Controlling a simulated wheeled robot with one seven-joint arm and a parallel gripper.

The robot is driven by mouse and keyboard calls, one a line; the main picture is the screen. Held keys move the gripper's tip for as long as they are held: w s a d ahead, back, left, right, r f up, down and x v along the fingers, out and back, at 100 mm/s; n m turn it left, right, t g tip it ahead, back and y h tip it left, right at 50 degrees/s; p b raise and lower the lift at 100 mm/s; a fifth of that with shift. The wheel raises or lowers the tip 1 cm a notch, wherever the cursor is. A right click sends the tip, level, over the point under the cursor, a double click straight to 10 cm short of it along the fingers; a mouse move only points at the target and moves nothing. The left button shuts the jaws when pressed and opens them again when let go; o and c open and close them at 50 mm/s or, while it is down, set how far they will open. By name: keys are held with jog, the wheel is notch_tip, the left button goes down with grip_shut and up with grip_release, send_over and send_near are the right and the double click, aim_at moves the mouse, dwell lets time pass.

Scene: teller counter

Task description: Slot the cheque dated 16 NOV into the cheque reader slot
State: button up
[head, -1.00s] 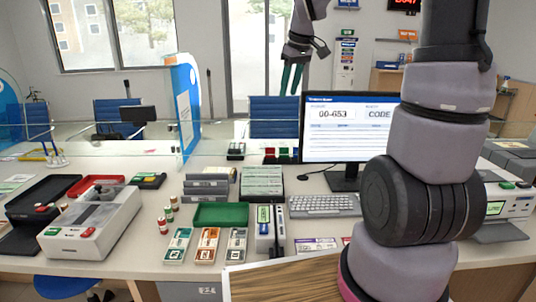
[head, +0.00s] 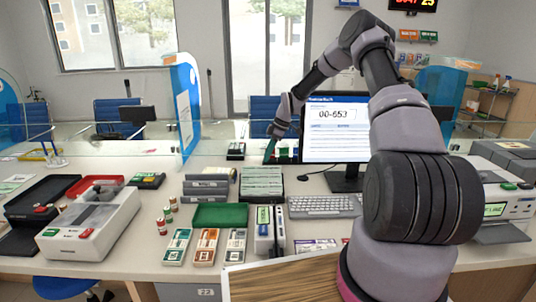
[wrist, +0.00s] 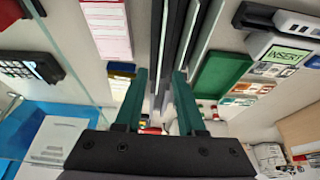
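My gripper (head: 270,150) hangs over the far side of the counter, left of the monitor. In the wrist view my gripper (wrist: 161,72) has its two green fingers apart, with nothing visibly held between them. A slim upright device with a small green screen, which looks like the cheque reader (head: 264,230), stands at the front middle of the counter; in the wrist view its screen (wrist: 287,54) reads INSERT. A printed slip that may be a cheque (head: 314,245) lies right of it, partly cut off by the wooden board. I cannot read any date.
A green tray (head: 221,214), grey racks (head: 207,187) and a file stack (head: 262,182) crowd the middle. A keyboard (head: 325,206) and monitor (head: 335,128) stand right. A glass screen runs behind. A large white machine (head: 92,225) stands left.

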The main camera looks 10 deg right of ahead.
aim_at(261, 167)
jog(key=x, duration=0.7)
jog(key=shift+f, duration=0.25)
grip_shut()
jog(key=shift+r, duration=0.1)
notch_tip(261, 167, up, 11)
jog(key=shift+r, duration=0.2)
dwell(1.7)
dwell(0.3)
